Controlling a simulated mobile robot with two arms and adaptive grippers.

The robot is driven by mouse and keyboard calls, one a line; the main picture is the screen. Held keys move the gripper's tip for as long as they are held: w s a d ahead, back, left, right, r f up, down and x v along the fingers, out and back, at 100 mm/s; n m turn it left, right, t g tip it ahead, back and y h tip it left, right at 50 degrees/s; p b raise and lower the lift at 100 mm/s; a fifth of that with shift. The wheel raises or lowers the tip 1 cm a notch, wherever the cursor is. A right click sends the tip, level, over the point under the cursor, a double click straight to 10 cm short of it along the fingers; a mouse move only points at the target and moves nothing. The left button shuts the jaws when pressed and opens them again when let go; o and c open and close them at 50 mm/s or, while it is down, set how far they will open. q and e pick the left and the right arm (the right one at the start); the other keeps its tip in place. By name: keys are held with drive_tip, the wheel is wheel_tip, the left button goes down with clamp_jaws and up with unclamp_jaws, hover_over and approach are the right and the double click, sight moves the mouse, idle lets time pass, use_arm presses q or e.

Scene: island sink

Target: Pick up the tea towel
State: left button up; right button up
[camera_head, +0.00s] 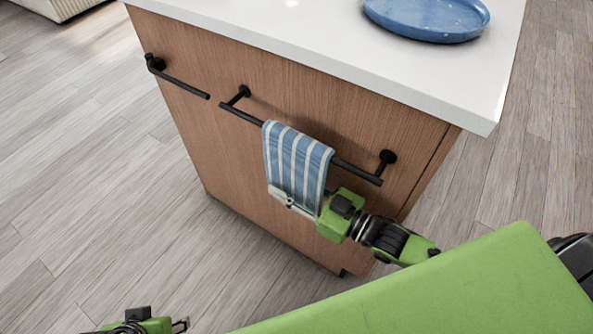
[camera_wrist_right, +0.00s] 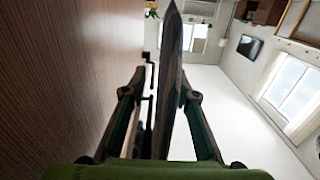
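The tea towel (camera_head: 297,158), blue with white stripes, hangs folded over a black rail (camera_head: 350,170) on the wooden side of the island. In the right wrist view the towel (camera_wrist_right: 174,55) shows edge-on as a dark, narrow sheet between the fingers. My right gripper (camera_head: 288,199) is at the towel's lower part. Its fingers (camera_wrist_right: 160,85) are spread, one on each side of the towel, with a gap on the cabinet side. My left gripper (camera_head: 178,325) is only partly visible at the bottom edge, away from the towel; its opening is unclear.
A second black rail (camera_head: 180,80) is mounted to the left on the same wooden panel (camera_head: 225,150). The white countertop (camera_head: 300,40) overhangs the panel and carries a blue plate (camera_head: 430,15). The wood floor (camera_head: 90,170) to the left is clear.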

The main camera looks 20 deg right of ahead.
sight(263, 155)
drive_tip(key=shift+w+a, duration=0.25)
clamp_jaws()
drive_tip(key=shift+r, duration=0.1)
drive_tip(key=shift+r, duration=0.2)
wheel_tip(263, 155, up, 3)
drive_tip(key=shift+r+p, duration=0.1)
drive_tip(key=shift+p, duration=0.7)
wheel_tip(263, 155, up, 4)
drive_tip(key=shift+s+a+f+p, duration=0.15)
drive_tip(key=shift+f+p, duration=0.1)
drive_tip(key=shift+p, duration=0.4)
use_arm(q)
drive_tip(key=s+p+x, duration=0.1)
drive_tip(key=s+x, duration=0.1)
drive_tip(key=x, duration=0.8)
drive_tip(key=shift+f+g+p, duration=0.4)
drive_tip(key=shift+f, duration=0.2)
use_arm(e)
drive_tip(key=s+a, duration=1)
drive_tip(key=a, duration=0.4)
drive_tip(key=shift+s, duration=0.4)
